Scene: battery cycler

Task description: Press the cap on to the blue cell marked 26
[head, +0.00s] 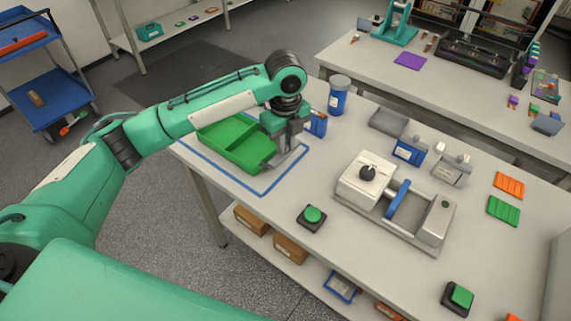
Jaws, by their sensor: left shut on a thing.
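My left gripper (289,148) points down over the far left part of the bench, beside the green tray. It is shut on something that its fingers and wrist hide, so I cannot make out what. A blue block with a white label (318,124) stands just behind and right of it, partly hidden. Another blue cell with a white label (409,151) stands upright at the middle back of the bench. The labels are too small to read, so I cannot tell which cell is marked 26. I cannot pick out the cap. My right gripper is not in view.
A green tray (236,150) lies inside a blue outline. A blue canister (338,97) stands behind. A grey cell (449,170) and a press-like fixture with a blue handle (397,207) are to the right. Green buttons (313,215) sit near the front edge.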

